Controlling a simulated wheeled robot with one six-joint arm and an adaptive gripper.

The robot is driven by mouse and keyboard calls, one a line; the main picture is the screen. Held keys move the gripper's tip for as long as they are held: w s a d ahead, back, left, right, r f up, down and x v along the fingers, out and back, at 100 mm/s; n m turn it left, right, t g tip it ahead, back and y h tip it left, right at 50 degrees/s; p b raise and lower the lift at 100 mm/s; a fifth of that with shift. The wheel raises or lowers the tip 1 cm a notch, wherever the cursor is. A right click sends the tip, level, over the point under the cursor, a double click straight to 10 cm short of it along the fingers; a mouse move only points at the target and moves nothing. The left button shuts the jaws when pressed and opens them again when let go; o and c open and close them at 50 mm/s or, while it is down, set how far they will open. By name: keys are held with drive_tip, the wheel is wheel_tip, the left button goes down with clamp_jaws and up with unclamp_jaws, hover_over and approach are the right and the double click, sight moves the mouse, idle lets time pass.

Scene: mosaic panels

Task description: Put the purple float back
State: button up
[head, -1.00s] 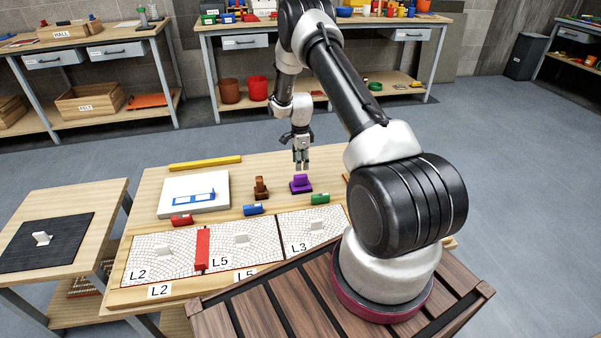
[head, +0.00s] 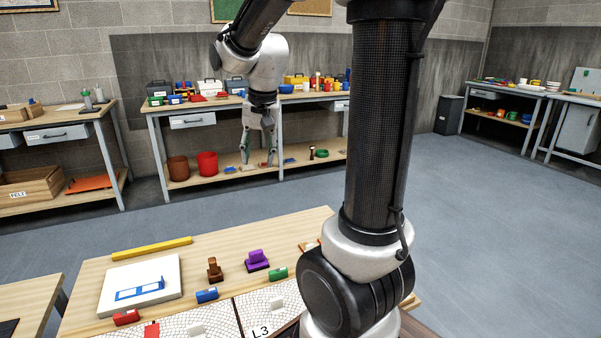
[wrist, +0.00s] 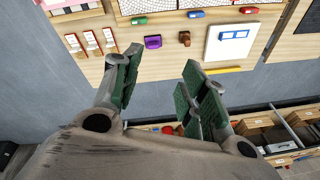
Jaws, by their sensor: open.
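The purple float (head: 257,260) sits on the wooden table at the front, just right of a brown float (head: 215,270). In the wrist view the purple float (wrist: 153,42) lies ahead of the fingers, beside the brown float (wrist: 185,38). My gripper (head: 259,160) is raised well above and beyond the table, apart from the float. Its fingers are spread and empty in the wrist view (wrist: 158,75).
A white board with a blue frame (head: 140,287), a yellow bar (head: 151,248) and blue (head: 207,295), green (head: 278,273) and red (head: 126,317) blocks share the table. A back bench (head: 225,100) holds toolboxes and a red bucket (head: 208,163). Open floor lies between.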

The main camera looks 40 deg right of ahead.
drive_tip(key=s+a+r+n+t, duration=0.1)
drive_tip(key=s+n, duration=0.6)
drive_tip(key=s, duration=1.2)
drive_tip(key=shift+s+a+r+n, duration=0.2)
drive_tip(key=shift+a+r+n, duration=0.1)
drive_tip(key=shift+a+r, duration=0.3)
